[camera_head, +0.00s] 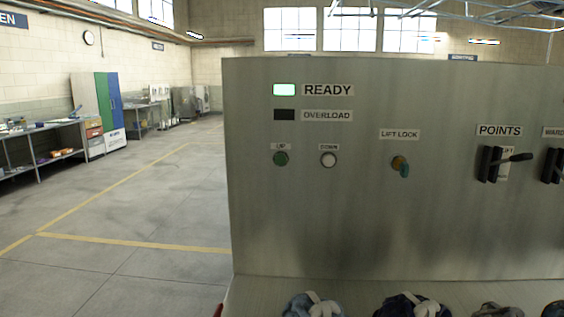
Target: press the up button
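The green up button (281,158) is on the left part of a grey metal control panel (340,220), under a small label reading UP. The white down button (328,160) is just to its right, under a DOWN label. Above them a green lamp (284,90) beside READY is lit, and the lamp (284,115) beside OVERLOAD is dark. Neither of my grippers shows in the head view.
A lift lock key switch (400,165) and a POINTS lever (505,162) are further right on the panel. Several dark bundles with pale straps, one of them a bag (314,305), lie on the ledge below. Open floor (130,210) lies left.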

